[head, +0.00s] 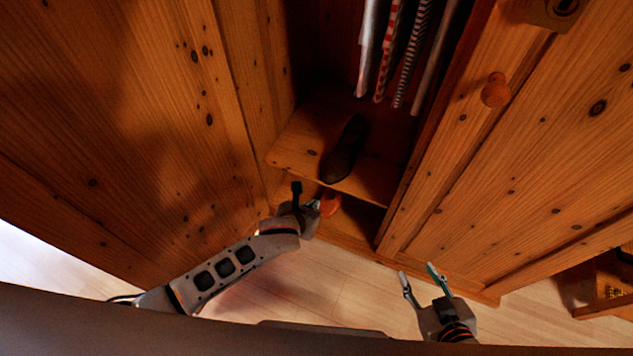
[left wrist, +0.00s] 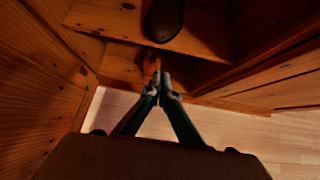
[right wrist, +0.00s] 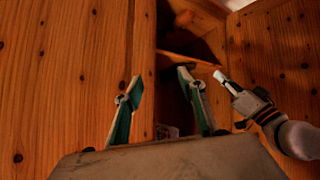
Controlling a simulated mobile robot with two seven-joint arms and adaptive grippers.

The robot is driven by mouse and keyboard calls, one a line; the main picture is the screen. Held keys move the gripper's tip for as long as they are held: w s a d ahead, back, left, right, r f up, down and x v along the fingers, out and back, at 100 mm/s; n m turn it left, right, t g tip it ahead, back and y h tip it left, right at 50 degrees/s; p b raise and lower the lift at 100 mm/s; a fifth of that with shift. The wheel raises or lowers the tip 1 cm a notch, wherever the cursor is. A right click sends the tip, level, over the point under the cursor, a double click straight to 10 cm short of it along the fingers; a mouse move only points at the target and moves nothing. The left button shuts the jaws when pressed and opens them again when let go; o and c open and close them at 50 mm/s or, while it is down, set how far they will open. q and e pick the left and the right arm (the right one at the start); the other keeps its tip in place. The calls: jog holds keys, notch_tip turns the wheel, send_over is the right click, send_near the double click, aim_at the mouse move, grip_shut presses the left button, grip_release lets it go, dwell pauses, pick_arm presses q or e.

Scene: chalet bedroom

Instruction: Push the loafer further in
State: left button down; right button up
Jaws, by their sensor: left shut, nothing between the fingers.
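A dark loafer (head: 345,150) lies lengthwise on the wooden wardrobe shelf (head: 300,150), its near end close to the shelf's front edge. The loafer's near end also shows at the top of the left wrist view (left wrist: 164,20). My left gripper (head: 316,205) is shut and empty, in front of and nearer than the shelf edge, apart from the loafer. Its closed fingertips point toward the shelf in the left wrist view (left wrist: 161,80). My right gripper (head: 424,274) is open and empty, lower right, in front of the right door; its spread fingers show in the right wrist view (right wrist: 158,88).
Several striped and pale garments (head: 405,50) hang above the shelf at right. A rounded orange-brown wooden piece (head: 330,203) sits below the shelf edge, beside my left gripper. The right door (head: 540,150) has a round knob (head: 495,90). The pale floor (head: 335,285) in front is clear.

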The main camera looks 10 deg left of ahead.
pick_arm(q)
notch_tip(320, 180, down, 4)
jog(key=w+d+b, duration=0.1)
jog(key=w+b, duration=0.1)
jog(key=b, duration=0.4)
send_near(331, 185)
jog(key=x, duration=0.5)
jog(key=shift+a+f, duration=0.1)
jog(key=shift+f, duration=0.35)
jog(key=shift+w+r, duration=0.15)
pick_arm(e)
jog(key=shift+w+a+f+y, duration=0.1)
jog(key=shift+w+a+y, duration=0.1)
jog(key=shift+a, duration=0.3)
jog(key=shift+w+a+f+y, duration=0.1)
jog(key=shift+w+a, duration=0.05)
jog(key=shift+a, duration=0.35)
